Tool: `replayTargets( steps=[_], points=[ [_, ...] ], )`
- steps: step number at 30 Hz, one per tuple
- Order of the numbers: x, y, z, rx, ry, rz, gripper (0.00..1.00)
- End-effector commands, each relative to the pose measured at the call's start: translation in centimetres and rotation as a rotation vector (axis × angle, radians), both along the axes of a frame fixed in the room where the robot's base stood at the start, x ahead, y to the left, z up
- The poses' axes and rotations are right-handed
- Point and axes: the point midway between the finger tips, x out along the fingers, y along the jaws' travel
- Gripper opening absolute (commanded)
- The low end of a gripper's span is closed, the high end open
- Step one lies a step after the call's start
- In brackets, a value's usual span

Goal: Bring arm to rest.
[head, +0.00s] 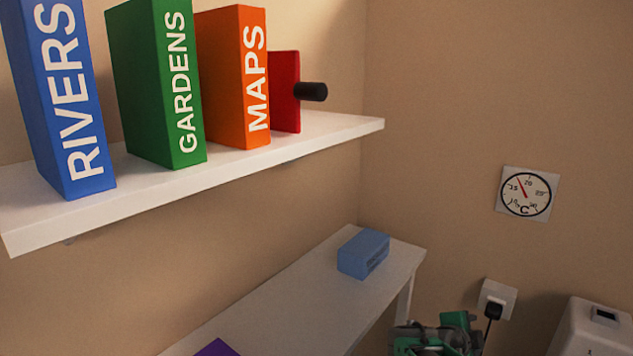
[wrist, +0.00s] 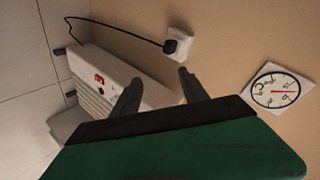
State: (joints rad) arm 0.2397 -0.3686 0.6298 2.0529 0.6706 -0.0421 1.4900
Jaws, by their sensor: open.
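My gripper (wrist: 158,92) shows in the wrist view with its two dark fingers spread apart and nothing between them. Part of my green and grey arm (head: 440,338) shows at the bottom of the head view, right of the lower shelf's end. In the wrist view the fingers point toward a white heater and the beige wall. I cannot tell the distance from the fingertips to the heater.
The upper shelf (head: 330,131) holds blue, green and orange books and a red piece with a black knob. The lower shelf (head: 290,290) holds a blue box (head: 363,253) and a purple thing (head: 216,348). A plugged socket (head: 498,298), heater (head: 595,328) and thermometer (head: 526,194) are at right.

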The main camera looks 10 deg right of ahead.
Motion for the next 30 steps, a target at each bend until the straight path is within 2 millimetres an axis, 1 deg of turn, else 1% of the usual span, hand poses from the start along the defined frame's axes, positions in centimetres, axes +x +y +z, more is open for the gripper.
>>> replayTargets(
  steps=[1, 2, 3, 5, 6, 8, 9, 11, 12, 15, 18, 20, 24, 30],
  points=[
    [0.4, 2.5, 5.2, 0.022, 0.091, 0.097, 0.52],
    [0.5, 4.2, 6.5, 0.033, 0.158, 0.17, 0.52],
    [0.4, 6.6, 8.2, 0.046, 0.25, 0.272, 0.52],
    [0.1, 10.3, 10.7, 0.054, 0.383, 0.443, 0.52],
    [-0.3, 12.7, 12.5, 0.052, 0.466, 0.565, 0.52],
    [-1.3, 16.5, 15.3, 0.037, 0.587, 0.763, 0.52],
    [-2.2, 18.9, 17.2, 0.019, 0.664, 0.9, 0.52],
    [-3.9, 22.4, 19.9, -0.021, 0.77, 1.112, 0.52],
    [-5.1, 24.5, 21.5, -0.054, 0.832, 1.248, 0.52],
    [-8.1, 28.2, 24.5, -0.138, 0.949, 1.53, 0.52],
    [-10.0, 30.1, 25.6, -0.198, 1.012, 1.7, 0.52],
    [-10.5, 30.3, 25.6, -0.216, 1.027, 1.745, 0.52],
    [-10.7, 30.4, 25.2, -0.221, 1.034, 1.76, 0.52],
    [-10.6, 30.4, 25.2, -0.22, 1.033, 1.755, 0.52]
  ],
)
